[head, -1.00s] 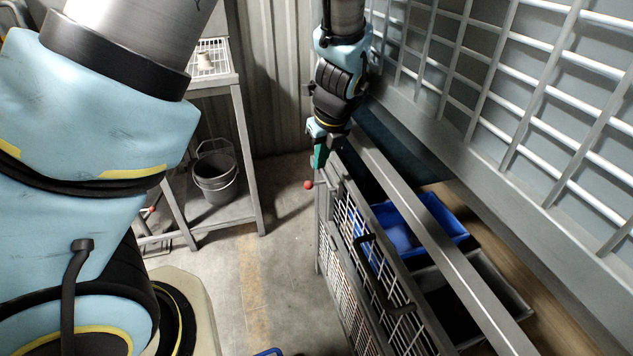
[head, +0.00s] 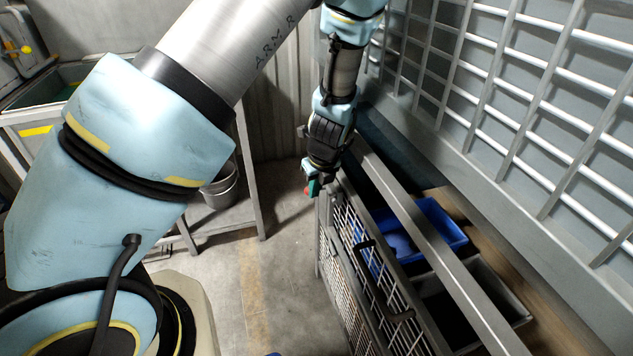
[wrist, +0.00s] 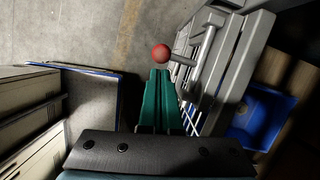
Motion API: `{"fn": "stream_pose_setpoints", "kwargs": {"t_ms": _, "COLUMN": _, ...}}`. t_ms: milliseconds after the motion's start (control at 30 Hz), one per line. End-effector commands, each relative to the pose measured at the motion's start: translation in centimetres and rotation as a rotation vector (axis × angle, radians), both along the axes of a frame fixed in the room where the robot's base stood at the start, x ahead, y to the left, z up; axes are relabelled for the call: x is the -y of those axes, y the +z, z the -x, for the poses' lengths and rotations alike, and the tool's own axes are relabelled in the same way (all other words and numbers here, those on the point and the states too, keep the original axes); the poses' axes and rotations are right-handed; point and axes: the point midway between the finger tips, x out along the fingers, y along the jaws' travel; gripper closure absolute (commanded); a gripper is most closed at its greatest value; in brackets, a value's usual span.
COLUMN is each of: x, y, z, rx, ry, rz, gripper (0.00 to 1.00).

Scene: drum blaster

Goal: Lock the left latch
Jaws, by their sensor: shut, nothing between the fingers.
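The latch shows in the wrist view as a red ball knob (wrist: 160,52) on a grey metal rod (wrist: 187,60) at the end of the grey mesh-fronted frame. My gripper (wrist: 161,74) has its green fingers together and empty, with the tips just short of the red knob in the picture. I cannot tell whether they touch it. In the head view my gripper (head: 312,188) hangs at the far end of the mesh front (head: 350,235), and the knob is a small bit of red (head: 306,191) beside the fingers, mostly hidden.
A wire mesh wall (head: 520,100) rises on the right. The concrete floor (head: 275,260) between is clear.

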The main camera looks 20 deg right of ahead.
Motion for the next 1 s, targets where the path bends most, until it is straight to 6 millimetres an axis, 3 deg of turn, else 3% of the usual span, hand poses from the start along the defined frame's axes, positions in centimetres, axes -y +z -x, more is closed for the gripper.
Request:
{"fn": "stream_pose_setpoints", "kwargs": {"t_ms": 367, "x": 0.0, "y": -0.2, "z": -0.1, "rx": 0.000, "ry": 0.000, "rz": 0.000, "gripper": 1.00}}
{"fn": "stream_pose_setpoints", "kwargs": {"t_ms": 700, "x": 0.5, "y": -0.2, "z": -4.1, "rx": -0.001, "ry": 0.002, "rz": 0.002, "gripper": 1.00}}
{"fn": "stream_pose_setpoints", "kwargs": {"t_ms": 1000, "x": 0.5, "y": -0.2, "z": -4.3, "rx": 0.001, "ry": 0.000, "rz": 0.001, "gripper": 1.00}}
